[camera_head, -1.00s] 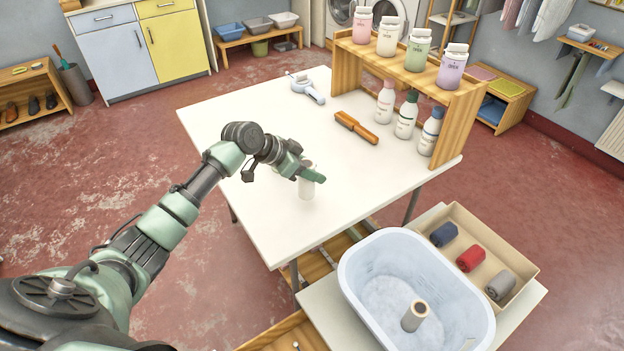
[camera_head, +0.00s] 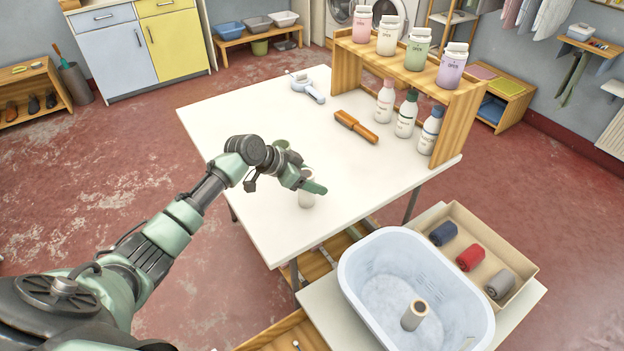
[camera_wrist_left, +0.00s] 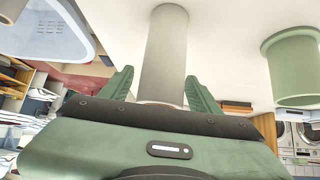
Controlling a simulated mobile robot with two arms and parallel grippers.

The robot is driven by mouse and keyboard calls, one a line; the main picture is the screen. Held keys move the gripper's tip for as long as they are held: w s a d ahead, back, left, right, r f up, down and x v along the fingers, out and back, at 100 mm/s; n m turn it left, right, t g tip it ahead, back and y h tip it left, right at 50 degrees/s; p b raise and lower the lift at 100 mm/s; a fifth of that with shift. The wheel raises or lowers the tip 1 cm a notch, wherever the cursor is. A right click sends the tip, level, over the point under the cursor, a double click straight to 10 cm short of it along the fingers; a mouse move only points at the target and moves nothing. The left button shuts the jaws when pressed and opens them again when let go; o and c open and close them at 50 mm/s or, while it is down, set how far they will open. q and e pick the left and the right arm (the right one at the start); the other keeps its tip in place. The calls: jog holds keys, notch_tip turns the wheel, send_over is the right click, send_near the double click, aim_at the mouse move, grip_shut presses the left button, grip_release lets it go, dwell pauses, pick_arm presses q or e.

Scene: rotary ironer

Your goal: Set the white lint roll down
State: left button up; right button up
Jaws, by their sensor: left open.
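The white lint roll (camera_head: 307,201) stands upright on the white table (camera_head: 240,120), near its front edge. My left gripper (camera_head: 314,187) is around its upper part. In the left wrist view the roll (camera_wrist_left: 165,50) stands between the two fingers, which are spread apart on either side of it. The gripper is open, and the roll's far end meets the table surface. The gripper body hides part of the roll in the head view. My right gripper is not in view.
A green cylindrical thing (camera_wrist_left: 292,70) stands close by, mostly hidden behind my arm in the head view. A white tub (camera_head: 378,262) holding another roll (camera_head: 414,315) is at front right.

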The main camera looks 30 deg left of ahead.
pick_arm(q)
jog(key=v, duration=1.2)
jog(key=shift+b, duration=0.35)
